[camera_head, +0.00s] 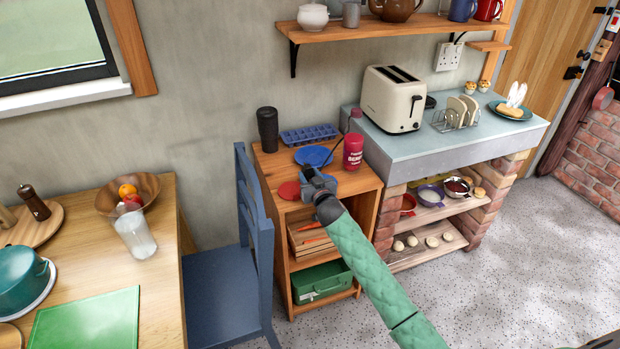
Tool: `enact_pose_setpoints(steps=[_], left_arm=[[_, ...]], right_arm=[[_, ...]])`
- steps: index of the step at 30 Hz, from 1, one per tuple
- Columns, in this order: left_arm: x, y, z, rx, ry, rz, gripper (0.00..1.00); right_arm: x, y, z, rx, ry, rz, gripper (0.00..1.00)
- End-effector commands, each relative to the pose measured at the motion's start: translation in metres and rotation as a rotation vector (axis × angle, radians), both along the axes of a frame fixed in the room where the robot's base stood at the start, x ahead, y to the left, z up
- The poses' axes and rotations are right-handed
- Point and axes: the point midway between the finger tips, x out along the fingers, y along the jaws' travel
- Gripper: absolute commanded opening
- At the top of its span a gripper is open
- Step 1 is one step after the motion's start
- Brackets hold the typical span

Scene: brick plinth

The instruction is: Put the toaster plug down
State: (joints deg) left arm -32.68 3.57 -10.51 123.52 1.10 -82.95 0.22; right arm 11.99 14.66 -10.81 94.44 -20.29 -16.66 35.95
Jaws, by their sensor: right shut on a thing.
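The cream toaster (392,98) stands on the grey-blue slab at the right. My right gripper (314,174) is shut over the top of the small wooden cabinet (270,165). The plug is too small and covered by the jaws to make out; a thin dark line, seemingly its cord (335,150), runs from the gripper up and to the right. I cannot tell whether the plug touches the cabinet top. My left gripper is out of view.
Around my right gripper are a blue plate (313,155), a red disc (288,190), a red tumbler (353,151), a black tumbler (268,129) and a blue ice tray (309,134). A blue chair (245,235) stands left of the cabinet. The slab (440,150) holds a toast rack (456,114).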

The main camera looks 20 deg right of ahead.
Motion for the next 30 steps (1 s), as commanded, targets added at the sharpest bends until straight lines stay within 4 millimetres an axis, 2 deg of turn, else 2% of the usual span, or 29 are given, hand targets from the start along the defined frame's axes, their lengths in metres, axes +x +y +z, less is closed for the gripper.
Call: enact_pose_setpoints(steps=[6, 19, 20, 21, 30], left_arm=[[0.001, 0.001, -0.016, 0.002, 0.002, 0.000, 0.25], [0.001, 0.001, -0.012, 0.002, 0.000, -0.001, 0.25], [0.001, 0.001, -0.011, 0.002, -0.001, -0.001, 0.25], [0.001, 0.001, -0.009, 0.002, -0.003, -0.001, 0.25], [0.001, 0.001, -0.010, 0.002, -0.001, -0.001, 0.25]], right_arm=[[0.000, 0.000, -0.013, 0.001, -0.001, 0.000, 0.03], [0.000, 0.000, -0.016, 0.001, -0.001, 0.000, 0.03], [0.000, 0.000, -0.016, 0.001, -0.001, 0.000, 0.41], [0.000, 0.000, -0.016, 0.001, -0.001, 0.000, 0.48], [0.000, 0.000, -0.015, 0.000, -0.001, 0.000, 0.48]])
